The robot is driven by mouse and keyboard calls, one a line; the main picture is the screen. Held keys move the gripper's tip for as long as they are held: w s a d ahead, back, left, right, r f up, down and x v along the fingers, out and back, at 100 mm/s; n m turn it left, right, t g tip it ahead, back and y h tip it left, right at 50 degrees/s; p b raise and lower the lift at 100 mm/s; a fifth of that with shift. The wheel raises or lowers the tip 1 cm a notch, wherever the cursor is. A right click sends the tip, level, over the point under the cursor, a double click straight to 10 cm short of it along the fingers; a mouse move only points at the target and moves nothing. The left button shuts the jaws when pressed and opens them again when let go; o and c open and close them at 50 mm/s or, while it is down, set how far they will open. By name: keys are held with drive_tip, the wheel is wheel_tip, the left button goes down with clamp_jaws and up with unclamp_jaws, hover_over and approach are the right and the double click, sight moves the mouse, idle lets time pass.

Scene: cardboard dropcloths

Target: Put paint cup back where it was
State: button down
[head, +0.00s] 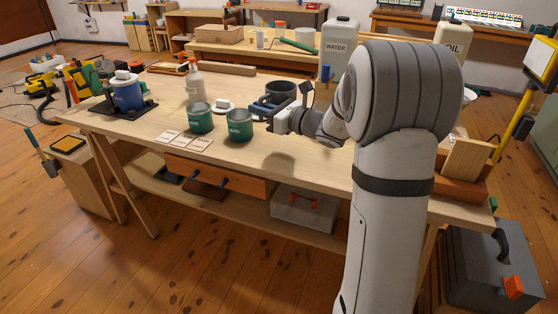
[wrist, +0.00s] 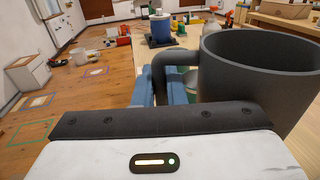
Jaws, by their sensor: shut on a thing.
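A dark grey cup (head: 282,91) with a thick side handle is at my gripper (head: 262,107), over the workbench. My gripper's blue fingers are shut on the cup's handle (wrist: 168,62). A shadow on the bench top below suggests that the cup is held above the surface. Two green cups with labels, the left one (head: 199,119) and the right one (head: 239,126), stand on the bench to the left of my gripper.
The workbench (head: 320,163) has bare wood in front of my gripper. Pale cards (head: 184,141) lie near its front edge. A pump bottle (head: 194,83), a small white dish (head: 223,107) and a blue pot (head: 127,95) stand left. A WATER jug (head: 337,45) stands behind.

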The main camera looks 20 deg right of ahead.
wheel_tip(320, 180, down, 2)
drive_tip(key=shift+f+b, duration=0.25)
drive_tip(key=shift+b, duration=0.4)
wheel_tip(320, 180, down, 10)
drive_tip(key=b, duration=0.3)
drive_tip(key=c, duration=1.5)
unclamp_jaws()
drive_tip(key=shift+f, duration=0.1)
